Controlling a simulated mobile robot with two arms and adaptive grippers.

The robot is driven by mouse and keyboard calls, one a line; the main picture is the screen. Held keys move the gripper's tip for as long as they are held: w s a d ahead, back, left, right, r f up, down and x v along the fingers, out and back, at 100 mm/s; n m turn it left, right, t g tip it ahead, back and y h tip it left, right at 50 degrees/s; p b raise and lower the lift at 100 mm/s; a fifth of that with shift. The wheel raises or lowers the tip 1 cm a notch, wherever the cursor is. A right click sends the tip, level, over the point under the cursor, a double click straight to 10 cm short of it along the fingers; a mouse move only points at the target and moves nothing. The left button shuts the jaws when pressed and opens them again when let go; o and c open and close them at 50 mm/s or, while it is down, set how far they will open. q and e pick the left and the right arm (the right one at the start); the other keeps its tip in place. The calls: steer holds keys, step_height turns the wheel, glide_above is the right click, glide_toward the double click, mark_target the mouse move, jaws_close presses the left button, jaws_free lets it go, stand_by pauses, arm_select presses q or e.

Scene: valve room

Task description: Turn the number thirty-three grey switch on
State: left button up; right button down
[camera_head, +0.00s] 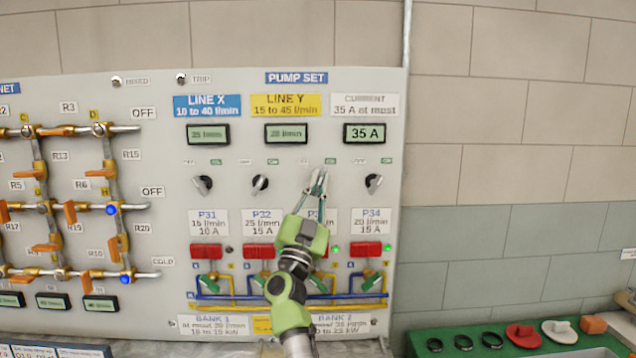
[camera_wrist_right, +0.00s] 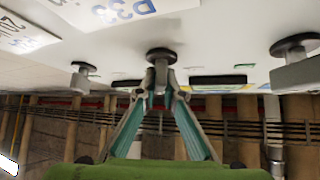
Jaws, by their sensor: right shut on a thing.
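The number thirty-three grey switch (camera_wrist_right: 161,54) is on the white panel, between the P32 switch (camera_head: 260,184) and the P34 switch (camera_head: 373,184). My right gripper (camera_head: 318,178) reaches up to it from below and hides most of it in the head view. In the right wrist view the two fingertips (camera_wrist_right: 161,92) are closed on the grey handle below the round black base. The P33 label shows there upside down (camera_wrist_right: 115,10). In the head view my gripper partly covers that label. The switch's exact angle is hard to tell. My left gripper is not in view.
The P31 switch (camera_head: 203,185) is further left. A green lamp (camera_head: 334,247) is lit beneath P33, and another (camera_head: 388,246) beneath P34. The current display (camera_head: 371,133) reads 35 A. Pipes with orange valves fill the panel's left; a green tray (camera_head: 480,345) is at lower right.

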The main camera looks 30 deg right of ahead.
mark_target(315, 190)
steer(key=shift+f+m+g, duration=0.15)
steer(key=shift+m+g, duration=0.75)
steer(key=shift+m, duration=0.2)
steer(key=shift+m+g+h, duration=0.4)
steer(key=shift+g, duration=0.1)
steer(key=shift+f, duration=0.1)
steer(key=c, duration=2.2)
jaws_free()
steer(key=shift+w, duration=0.15)
steer(key=shift+o, duration=0.2)
steer(key=v, duration=0.7)
steer(key=shift+a+f, duration=0.1)
steer(key=shift+a, duration=0.05)
